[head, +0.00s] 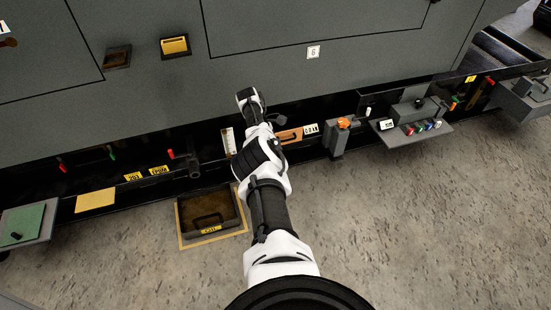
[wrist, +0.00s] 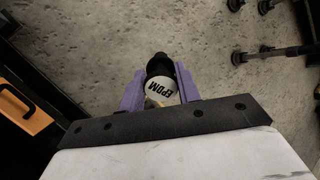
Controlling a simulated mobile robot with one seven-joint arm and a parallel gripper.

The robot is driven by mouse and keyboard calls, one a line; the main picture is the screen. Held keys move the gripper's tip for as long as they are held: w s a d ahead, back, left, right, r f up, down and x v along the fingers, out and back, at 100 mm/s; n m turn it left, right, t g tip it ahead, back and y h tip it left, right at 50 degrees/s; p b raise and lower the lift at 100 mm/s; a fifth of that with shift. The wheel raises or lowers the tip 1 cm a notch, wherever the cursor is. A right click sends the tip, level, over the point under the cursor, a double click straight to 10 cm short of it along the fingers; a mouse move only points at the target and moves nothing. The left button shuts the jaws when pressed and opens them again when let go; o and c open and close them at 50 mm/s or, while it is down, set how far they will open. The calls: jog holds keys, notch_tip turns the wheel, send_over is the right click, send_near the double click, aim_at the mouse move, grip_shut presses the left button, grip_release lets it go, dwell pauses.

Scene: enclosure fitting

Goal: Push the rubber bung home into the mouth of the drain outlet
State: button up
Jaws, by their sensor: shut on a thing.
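My gripper (wrist: 160,80) shows in the wrist view, its two purple fingers shut on the rubber bung (wrist: 158,66). The bung is black with a round white face lettered EPDM, between the fingers and projecting a little past them. A bit of yellow shows at its lower edge. Stone-like floor lies beyond it. My gripper and the bung cannot be made out there.
The grey enclosure wall (head: 300,70) fills the back. A dark tray (head: 183,222) with a tan rim stands left of my arm. An orange panel with a handle (head: 289,136), an orange-knobbed post (head: 338,137) and a grey shelf (head: 414,134) are to the right. The front floor is clear.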

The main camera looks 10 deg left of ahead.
jog(key=s+a+f+n+t+y+b, duration=0.1)
jog(key=s+a+f+n+t+b, duration=0.15)
jog(key=a+n+t, duration=0.4)
jog(key=s+a+f+n+t+b, duration=0.1)
jog(key=a+n+t+b, duration=0.4)
jog(key=n, duration=0.3)
jog(key=s+a+f+n+t+y+b, duration=0.1)
jog(key=a+f+n+t+b, duration=0.1)
jog(key=a+n+t, duration=0.5)
jog(key=s+a+f+n+y+b, duration=0.3)
jog(key=s+f+n+y, duration=0.2)
jog(key=f+y, duration=0.1)
jog(key=s+a+f+n+y+b, duration=0.3)
jog(key=s+f+n+y, duration=0.2)
jog(key=f+y, duration=0.2)
jog(key=shift+s+f+t, duration=0.2)
jog(key=shift+f+t, duration=0.05)
jog(key=shift+t, duration=0.1)
jog(key=shift+d+r, duration=0.1)
jog(key=shift+r, duration=0.05)
